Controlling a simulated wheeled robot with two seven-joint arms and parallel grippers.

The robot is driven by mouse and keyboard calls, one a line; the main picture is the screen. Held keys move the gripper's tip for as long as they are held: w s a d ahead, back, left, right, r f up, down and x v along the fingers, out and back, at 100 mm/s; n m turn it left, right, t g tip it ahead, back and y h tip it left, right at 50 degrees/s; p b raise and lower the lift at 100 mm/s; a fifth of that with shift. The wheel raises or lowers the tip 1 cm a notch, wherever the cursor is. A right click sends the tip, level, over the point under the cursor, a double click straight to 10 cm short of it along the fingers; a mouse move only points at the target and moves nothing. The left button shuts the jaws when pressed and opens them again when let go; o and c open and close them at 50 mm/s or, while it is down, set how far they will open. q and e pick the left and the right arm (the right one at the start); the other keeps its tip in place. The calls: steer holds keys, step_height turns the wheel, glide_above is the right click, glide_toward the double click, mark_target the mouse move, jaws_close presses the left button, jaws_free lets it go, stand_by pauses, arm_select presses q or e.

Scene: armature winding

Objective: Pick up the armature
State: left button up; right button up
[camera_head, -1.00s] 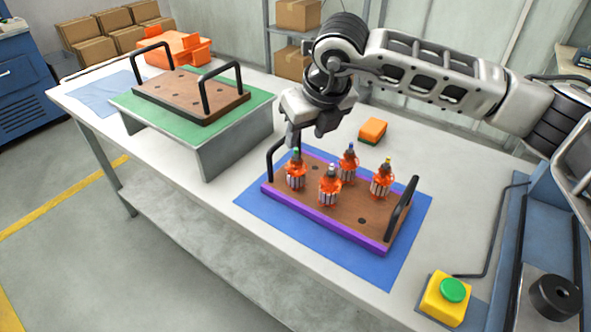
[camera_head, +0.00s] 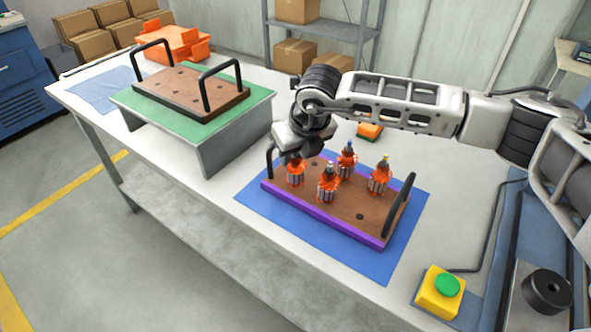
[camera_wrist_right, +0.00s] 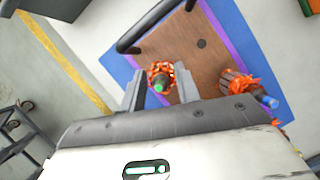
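Several orange armatures stand upright in the brown board (camera_head: 345,217) with purple edges on the blue mat. My right gripper (camera_head: 292,158) is lowered over the armature at the board's left end (camera_head: 296,175), whose top is hidden by the gripper in the head view. In the right wrist view this green-tipped armature (camera_wrist_right: 160,78) lies between the two fingers (camera_wrist_right: 160,90), which are apart, with gaps on both sides. A blue-tipped armature (camera_wrist_right: 240,85) stands to the right there. Other armatures stand at the middle (camera_head: 328,185), back (camera_head: 346,162) and right (camera_head: 379,178). My left gripper is not in view.
A black handle (camera_head: 399,205) rises at the board's right end, another (camera_head: 270,160) at its left end. An empty brown board (camera_head: 190,97) sits on a green-topped stand to the left. A yellow box with a green button (camera_head: 440,290) stands front right. An orange block (camera_head: 370,131) lies behind.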

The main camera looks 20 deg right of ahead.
jaws_close()
steer(key=shift+r, duration=0.1)
